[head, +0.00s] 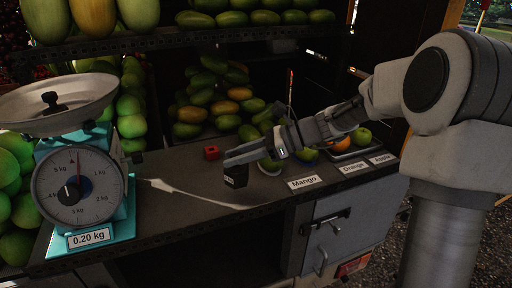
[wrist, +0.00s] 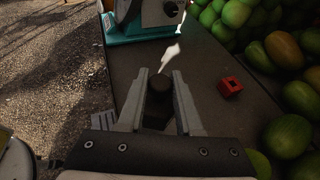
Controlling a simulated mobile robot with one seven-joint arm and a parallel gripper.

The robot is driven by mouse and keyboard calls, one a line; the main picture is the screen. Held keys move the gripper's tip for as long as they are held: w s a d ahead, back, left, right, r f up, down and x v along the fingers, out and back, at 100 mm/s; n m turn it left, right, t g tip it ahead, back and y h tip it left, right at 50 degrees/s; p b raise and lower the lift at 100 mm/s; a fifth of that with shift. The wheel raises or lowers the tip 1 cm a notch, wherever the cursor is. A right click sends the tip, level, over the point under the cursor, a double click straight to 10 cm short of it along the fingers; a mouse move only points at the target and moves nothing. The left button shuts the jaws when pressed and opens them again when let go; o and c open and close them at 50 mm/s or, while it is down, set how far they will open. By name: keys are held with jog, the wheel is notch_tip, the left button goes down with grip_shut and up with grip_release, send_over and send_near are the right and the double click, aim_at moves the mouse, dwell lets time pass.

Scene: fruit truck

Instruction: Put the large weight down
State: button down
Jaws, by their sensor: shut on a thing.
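My gripper (head: 236,158) is over the dark counter, right of the scale. It is shut on the large weight (head: 236,177), a dark block with a small pale label. In the wrist view, the large weight (wrist: 159,88) sits between the two fingers of my gripper (wrist: 160,88). In the head view the weight hangs low over the counter; I cannot tell whether its underside touches the surface.
A teal scale (head: 85,190) reading 0.20 kg holds a small dark weight (head: 52,103) in its pan. A red block (head: 211,152) lies on the counter (head: 185,205) behind my gripper. Mango, Orange and Apple labels stand at the right. Open counter lies between scale and gripper.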

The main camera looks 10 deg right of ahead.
aim_at(231, 171)
jog(key=shift+x, duration=0.85)
jog(key=shift+d+f, duration=0.1)
jog(key=shift+f, duration=1.85)
jog(key=shift+f, duration=0.2)
jog(key=c, duration=0.6)
grip_release()
jog(key=shift+r, duration=0.1)
jog(key=v, duration=1.2)
jog(key=shift+d, duration=0.1)
